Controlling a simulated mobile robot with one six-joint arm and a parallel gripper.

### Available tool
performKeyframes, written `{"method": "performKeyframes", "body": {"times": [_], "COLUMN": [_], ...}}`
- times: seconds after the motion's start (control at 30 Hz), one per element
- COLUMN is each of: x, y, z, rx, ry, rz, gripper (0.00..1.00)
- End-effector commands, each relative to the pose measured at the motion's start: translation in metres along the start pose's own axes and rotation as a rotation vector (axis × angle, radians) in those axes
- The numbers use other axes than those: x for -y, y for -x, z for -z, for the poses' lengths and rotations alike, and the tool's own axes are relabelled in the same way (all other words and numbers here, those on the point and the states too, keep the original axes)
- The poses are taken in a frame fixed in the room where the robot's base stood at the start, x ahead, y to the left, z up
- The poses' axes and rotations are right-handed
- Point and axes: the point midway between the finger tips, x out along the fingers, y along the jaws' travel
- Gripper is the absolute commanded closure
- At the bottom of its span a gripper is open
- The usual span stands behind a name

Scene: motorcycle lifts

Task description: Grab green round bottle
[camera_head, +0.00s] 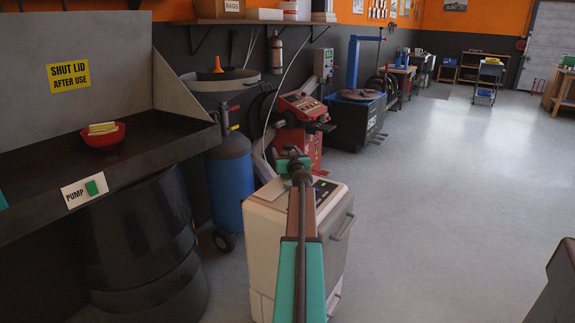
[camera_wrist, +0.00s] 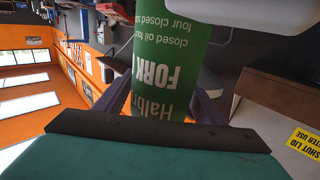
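The green round bottle (camera_wrist: 168,60) fills the upper middle of the wrist view, its white label lettering, including "FORK", upside down. The dark fingers of my gripper (camera_wrist: 160,108) lie along both sides of it and look shut on it. In the head view, my gripper (camera_head: 298,163) is at the far end of my arm. The green bottle (camera_head: 284,168) shows beside it, partly hidden, in front of the white machine's top as seen from here. Its ends are not clear in this view.
A white machine (camera_head: 266,235) stands below my arm. A blue cylinder (camera_head: 230,180) and a parts washer (camera_head: 120,160) with a red bowl (camera_head: 103,138) are at left. A red machine (camera_head: 303,110) stands behind. The floor (camera_head: 440,190) at right is largely clear.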

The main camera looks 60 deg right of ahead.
Motion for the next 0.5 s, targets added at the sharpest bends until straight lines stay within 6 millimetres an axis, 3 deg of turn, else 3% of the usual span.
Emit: {"method": "performKeyframes", "body": {"times": [0.03,0.27,0.5], "x": [-0.0002,-0.0004,-0.0005], "y": [0.0001,0.0001,0.0001], "z": [0.0001,0.0001,0.0012], "rx": [0.000,0.000,-0.001], "ry": [0.000,0.000,0.000], "rz": [0.000,0.000,-0.001], "gripper": [0.46,0.84,0.84]}}
